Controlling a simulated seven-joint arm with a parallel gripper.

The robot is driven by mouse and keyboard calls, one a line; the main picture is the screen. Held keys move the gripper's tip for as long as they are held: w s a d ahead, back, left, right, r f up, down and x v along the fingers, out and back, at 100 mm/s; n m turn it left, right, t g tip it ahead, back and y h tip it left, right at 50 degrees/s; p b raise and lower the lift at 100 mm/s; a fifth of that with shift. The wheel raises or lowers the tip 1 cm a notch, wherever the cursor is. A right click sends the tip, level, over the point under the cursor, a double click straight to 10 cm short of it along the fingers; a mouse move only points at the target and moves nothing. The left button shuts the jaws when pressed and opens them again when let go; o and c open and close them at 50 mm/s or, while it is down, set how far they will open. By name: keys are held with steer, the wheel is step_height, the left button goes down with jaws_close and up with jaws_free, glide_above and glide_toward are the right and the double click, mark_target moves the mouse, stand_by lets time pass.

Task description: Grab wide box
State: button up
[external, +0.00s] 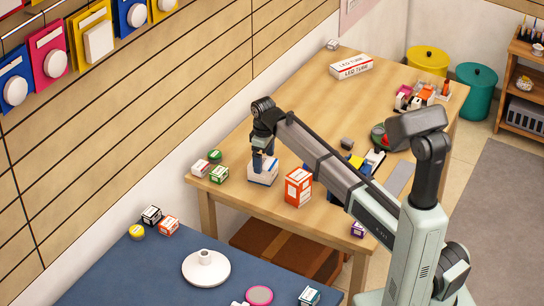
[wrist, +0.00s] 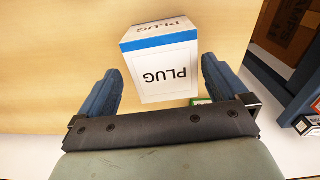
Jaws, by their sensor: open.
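A white box with a blue band and the word PLUG (wrist: 168,65) lies ahead of my gripper in the wrist view, upside down in the picture. In the external view this white and blue box (external: 262,179) stands on the wooden table near its left end. My gripper (external: 263,160) is directly above it, pointing down. In the wrist view my gripper (wrist: 161,66) is open, with one blue finger on each side of the box and visible gaps. Nothing is held. A long white and red LED TUBE box (external: 351,67) lies at the table's far end.
An orange and white box (external: 298,187) stands just right of the PLUG box. Small green boxes (external: 219,174) and a red and white box (external: 200,168) are to its left. The wooden table (external: 290,105) is clear behind my arm. A blue-topped table (external: 110,275) is in front.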

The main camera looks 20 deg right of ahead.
steer(key=shift+s+a+f, duration=0.1)
steer(key=shift+f, duration=1.25)
steer(key=shift+a+f, duration=0.1)
steer(key=shift+f, duration=1.25)
steer(key=c, duration=0.9)
